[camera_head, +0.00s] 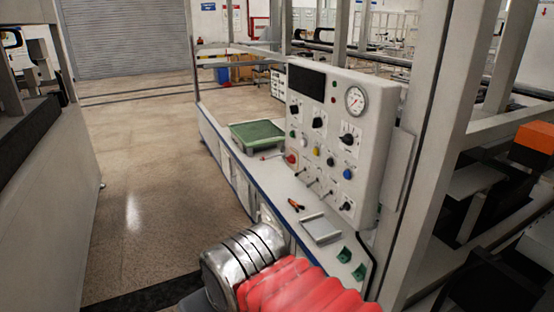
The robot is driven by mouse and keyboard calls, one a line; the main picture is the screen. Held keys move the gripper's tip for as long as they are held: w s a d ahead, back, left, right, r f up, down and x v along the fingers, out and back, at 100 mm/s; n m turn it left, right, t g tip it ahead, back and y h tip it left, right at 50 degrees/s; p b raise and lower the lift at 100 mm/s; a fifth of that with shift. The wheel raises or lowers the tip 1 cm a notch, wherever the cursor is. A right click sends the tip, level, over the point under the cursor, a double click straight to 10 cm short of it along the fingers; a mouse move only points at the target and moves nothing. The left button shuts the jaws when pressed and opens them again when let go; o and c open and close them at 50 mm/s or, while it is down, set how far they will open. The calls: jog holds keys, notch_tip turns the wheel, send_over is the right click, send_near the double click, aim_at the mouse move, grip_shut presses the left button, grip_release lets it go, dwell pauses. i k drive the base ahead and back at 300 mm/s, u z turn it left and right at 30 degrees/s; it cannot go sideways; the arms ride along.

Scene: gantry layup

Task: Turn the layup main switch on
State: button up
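The control panel (388,112) is a pale upright box on the long bench, right of the picture's middle. It carries several black rotary switches, among them one below the gauge (350,138), one further left (318,122) and one at the lower right (346,206). I cannot tell which is the layup main switch; labels and settings are too small to read. My arm, with a metal joint and red ribbed sleeve, enters at the bottom, in front of the bench. My gripper is not in view.
The panel also has a dark screen (306,82), a round gauge (356,100), coloured buttons and toggle levers. A green tray (257,135), an orange-handled tool (296,205) and a grey plate (321,229) lie on the bench (232,156). A frame post (436,130) stands right of the panel. Left floor is clear.

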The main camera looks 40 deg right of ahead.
aim_at(291, 158)
jog(key=i, duration=0.9)
jog(key=z, duration=0.05)
